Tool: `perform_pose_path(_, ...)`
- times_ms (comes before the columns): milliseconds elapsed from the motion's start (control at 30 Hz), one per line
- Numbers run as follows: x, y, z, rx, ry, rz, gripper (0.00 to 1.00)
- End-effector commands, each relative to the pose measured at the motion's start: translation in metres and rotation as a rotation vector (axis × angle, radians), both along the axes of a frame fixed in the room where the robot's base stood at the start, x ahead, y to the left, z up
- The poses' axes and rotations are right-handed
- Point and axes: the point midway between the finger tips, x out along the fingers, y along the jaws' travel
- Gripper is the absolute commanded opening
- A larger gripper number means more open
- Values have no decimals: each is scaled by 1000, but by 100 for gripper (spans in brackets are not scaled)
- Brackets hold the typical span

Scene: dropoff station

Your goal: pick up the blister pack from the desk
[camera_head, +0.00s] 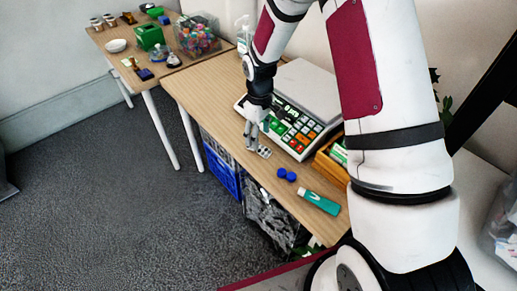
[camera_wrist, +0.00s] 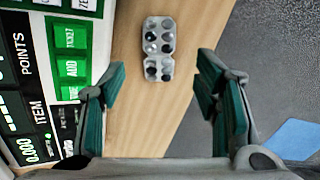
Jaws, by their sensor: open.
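The blister pack (camera_wrist: 158,48) is a small silver-grey card with round pockets, some dark and some pale. It lies flat on the wooden desk (camera_wrist: 189,40) between the scale and the desk's edge. In the head view the pack (camera_head: 264,152) shows just beside my gripper (camera_head: 252,143), close to the desk's front edge. In the wrist view my gripper (camera_wrist: 165,95) is open, with its two green-padded fingers apart and nothing between them. The pack is ahead of the fingertips, roughly centred between them. I cannot tell the exact height of my fingers above the desk.
A scale with a green-and-white keypad (camera_head: 293,130) stands close behind my gripper. Crates (camera_head: 221,166) stand below the desk. A second table (camera_head: 122,62) is at the far left.

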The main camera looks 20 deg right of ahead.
Motion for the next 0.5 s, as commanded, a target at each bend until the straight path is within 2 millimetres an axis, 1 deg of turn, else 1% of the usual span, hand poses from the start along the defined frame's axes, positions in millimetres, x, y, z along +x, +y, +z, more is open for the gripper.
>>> perform_pose_path(133,-2,-1,-14,0,4,0,57)
perform_pose_path(300,-2,-2,-39,-1,4,1,57)
perform_pose_path(400,-1,-2,-49,0,2,1,57)
perform_pose_path(500,-2,-2,-53,0,2,1,57)
